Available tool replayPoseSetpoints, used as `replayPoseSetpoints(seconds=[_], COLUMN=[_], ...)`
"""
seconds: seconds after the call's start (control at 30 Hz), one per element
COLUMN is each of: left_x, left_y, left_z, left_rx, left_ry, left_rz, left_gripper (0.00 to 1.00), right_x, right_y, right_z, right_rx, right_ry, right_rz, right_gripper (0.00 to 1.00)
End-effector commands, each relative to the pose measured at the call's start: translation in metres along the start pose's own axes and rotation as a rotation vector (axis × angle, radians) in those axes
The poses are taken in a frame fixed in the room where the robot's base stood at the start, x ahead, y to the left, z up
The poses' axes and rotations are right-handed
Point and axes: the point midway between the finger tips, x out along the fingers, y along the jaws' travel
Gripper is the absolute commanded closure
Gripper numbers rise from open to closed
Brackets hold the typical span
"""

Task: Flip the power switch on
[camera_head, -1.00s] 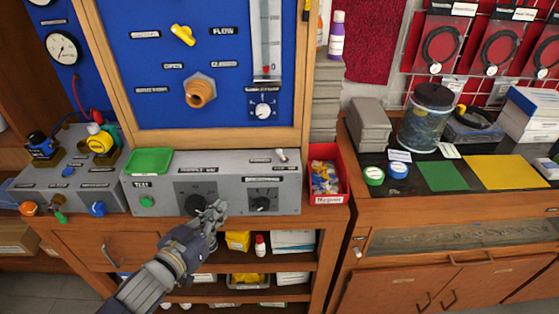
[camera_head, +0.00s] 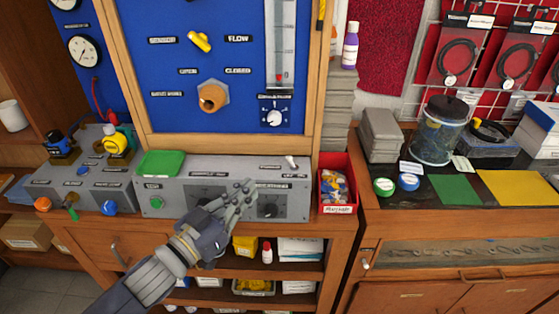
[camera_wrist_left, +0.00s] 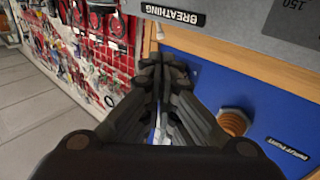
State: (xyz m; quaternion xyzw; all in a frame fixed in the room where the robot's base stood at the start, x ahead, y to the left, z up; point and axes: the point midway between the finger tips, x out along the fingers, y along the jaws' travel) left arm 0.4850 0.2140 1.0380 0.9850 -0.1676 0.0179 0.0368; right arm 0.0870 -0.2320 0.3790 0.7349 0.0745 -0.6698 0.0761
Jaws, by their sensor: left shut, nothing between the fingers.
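A small pale toggle switch (camera_head: 291,162) stands at the top right of the grey test-bench panel (camera_head: 180,205); I cannot read its label in the head view. My left gripper (camera_head: 246,187) is shut and empty. In the head view it is in front of the panel, left of and below the toggle, overlapping the space between the two dark dial plates. In the left wrist view, the shut fingers (camera_wrist_left: 163,65) point toward a pale toggle (camera_wrist_left: 159,31) beside a "BREATHING" label (camera_wrist_left: 173,15); a gap shows between them. My right gripper is not in view.
A green tray (camera_head: 160,163) sits on the panel's left end. A red bin (camera_head: 337,185) with small parts stands right of the panel. The blue board (camera_head: 170,70) in its wooden frame rises behind. A black dial (camera_head: 269,210) is close to the gripper.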

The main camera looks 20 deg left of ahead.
Motion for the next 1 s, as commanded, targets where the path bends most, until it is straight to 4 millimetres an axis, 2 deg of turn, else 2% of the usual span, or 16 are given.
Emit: replayPoseSetpoints(seconds=[0.7,1.0], left_x=[0.101,0.12], left_y=[0.0,0.0], left_z=[-0.003,-0.001], left_rx=[0.0,0.0], left_ry=[0.001,0.0], left_rz=[-0.001,0.0], left_gripper=[1.0,1.0], right_x=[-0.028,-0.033], right_y=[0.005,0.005], right_z=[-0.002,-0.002], right_rx=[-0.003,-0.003], right_ry=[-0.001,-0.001], right_rz=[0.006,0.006], right_gripper=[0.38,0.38])
